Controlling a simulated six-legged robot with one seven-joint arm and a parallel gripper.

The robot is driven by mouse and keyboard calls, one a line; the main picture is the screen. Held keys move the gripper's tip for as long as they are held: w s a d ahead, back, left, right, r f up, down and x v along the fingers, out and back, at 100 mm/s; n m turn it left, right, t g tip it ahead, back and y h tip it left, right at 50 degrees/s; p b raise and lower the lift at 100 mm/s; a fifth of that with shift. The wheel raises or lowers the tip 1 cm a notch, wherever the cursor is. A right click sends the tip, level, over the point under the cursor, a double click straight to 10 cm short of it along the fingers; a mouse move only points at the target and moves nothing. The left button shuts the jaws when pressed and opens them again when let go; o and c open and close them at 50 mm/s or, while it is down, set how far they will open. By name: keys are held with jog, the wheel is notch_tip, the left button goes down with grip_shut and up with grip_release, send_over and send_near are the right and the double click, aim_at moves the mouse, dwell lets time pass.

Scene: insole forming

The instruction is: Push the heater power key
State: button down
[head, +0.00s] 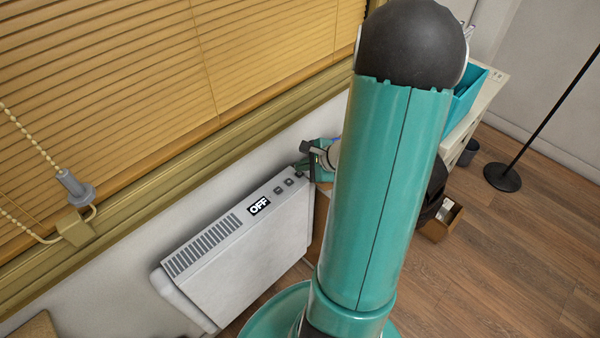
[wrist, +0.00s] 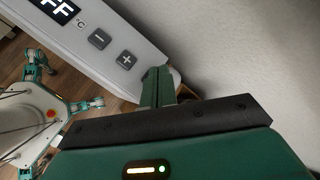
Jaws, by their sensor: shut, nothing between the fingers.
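In the wrist view the heater's top (wrist: 145,42) shows the end of the display (wrist: 55,10), a minus key (wrist: 99,38) and a plus key (wrist: 126,59). My gripper (head: 303,168) is at the heater's right end. In the wrist view its shut fingers (wrist: 160,80) are over the end of the top, beyond the plus key. No power key is visible; the fingers cover that end. I cannot tell whether they touch the heater.
Wooden blinds (head: 130,90) and a sill run above the heater, with a bead cord (head: 35,145) at the left. A teal bin (head: 465,95) sits on a pale cabinet behind my arm. A black stand (head: 502,178) is at the right. Wood floor (head: 500,270) is open there.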

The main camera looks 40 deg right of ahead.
jog(key=shift+r, duration=3)
